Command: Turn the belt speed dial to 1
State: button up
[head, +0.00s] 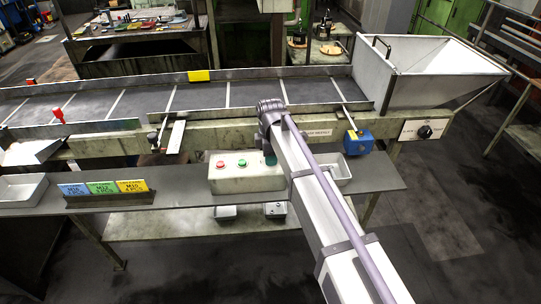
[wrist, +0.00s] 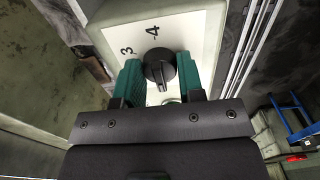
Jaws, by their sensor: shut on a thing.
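The dial (wrist: 158,72) is a round black knob with a raised grip bar, on a white plate (wrist: 125,38) marked with numbers; a 3 and a 4 are readable. The lower part of the scale is hidden by my gripper. My gripper (wrist: 158,84) has its two teal fingers on either side of the knob, shut on it. In the head view my arm hides most of the gripper and this dial; a bit of teal finger (head: 270,159) shows by the grey control box (head: 245,180).
The control box carries a red and a green button (head: 242,163) left of my gripper. Another black knob (head: 425,132) sits on a white plate below the hopper (head: 425,75). A blue box (head: 359,142) is right of my arm. Coloured cards (head: 102,188) stand on the shelf.

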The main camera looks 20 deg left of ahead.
dwell(0.4)
jog(key=o, duration=0.9)
notch_tip(320, 180, up, 11)
jog(key=p, duration=1.1)
jog(key=shift+f, duration=0.1)
